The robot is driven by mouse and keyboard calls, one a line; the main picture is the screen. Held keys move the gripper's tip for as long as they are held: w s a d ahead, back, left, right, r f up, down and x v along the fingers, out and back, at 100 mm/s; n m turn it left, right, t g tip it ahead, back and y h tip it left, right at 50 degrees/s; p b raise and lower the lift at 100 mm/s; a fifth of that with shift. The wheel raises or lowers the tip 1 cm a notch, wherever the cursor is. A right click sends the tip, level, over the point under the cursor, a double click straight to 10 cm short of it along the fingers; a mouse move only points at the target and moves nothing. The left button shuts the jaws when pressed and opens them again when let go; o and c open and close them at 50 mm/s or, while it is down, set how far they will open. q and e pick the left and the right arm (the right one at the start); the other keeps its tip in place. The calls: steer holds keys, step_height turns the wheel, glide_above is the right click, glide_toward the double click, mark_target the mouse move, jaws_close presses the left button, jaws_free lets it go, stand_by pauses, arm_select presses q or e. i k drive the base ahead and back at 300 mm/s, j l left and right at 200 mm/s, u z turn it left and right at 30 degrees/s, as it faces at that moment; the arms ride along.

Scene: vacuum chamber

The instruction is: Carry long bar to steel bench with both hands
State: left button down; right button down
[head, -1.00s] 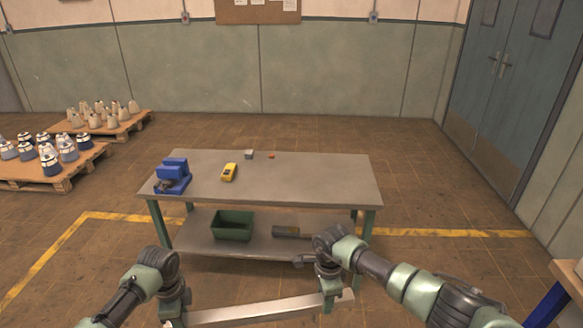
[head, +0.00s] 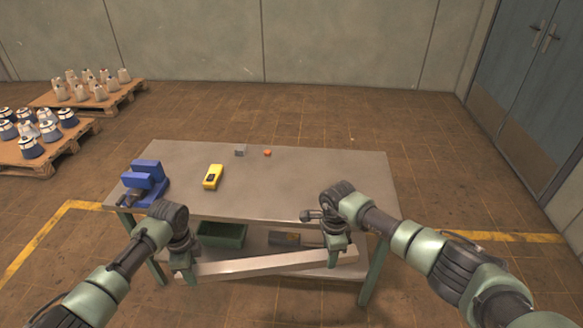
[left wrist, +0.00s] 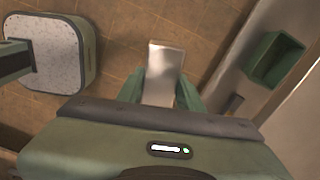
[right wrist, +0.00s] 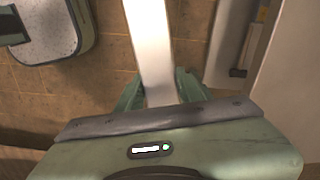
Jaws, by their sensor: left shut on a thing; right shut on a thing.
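The long bar (head: 262,266) is a pale metal beam held across in front of me, its right end slightly higher in the head view. My left gripper (head: 186,272) is shut on it near its left end, and my right gripper (head: 337,252) is shut on it near its right end. The bar also shows between the fingers in the left wrist view (left wrist: 163,75) and the right wrist view (right wrist: 150,50). The steel bench (head: 275,190) stands just beyond, with a grey top and green legs. The bar is in front of the bench's near edge and looks lower than its top.
On the bench top are a blue vise (head: 146,182), a yellow meter (head: 213,177), a small grey block (head: 240,150) and a small orange item (head: 267,153). The right half is bare. A green bin (head: 222,235) sits on the lower shelf.

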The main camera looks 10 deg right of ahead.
mark_target(289, 181)
steer(key=i+l, duration=0.2)
steer(key=i, duration=0.3)
steer(key=i+l, duration=0.2)
steer(key=i, duration=0.3)
steer(key=i+l, duration=0.2)
steer(key=i, duration=0.3)
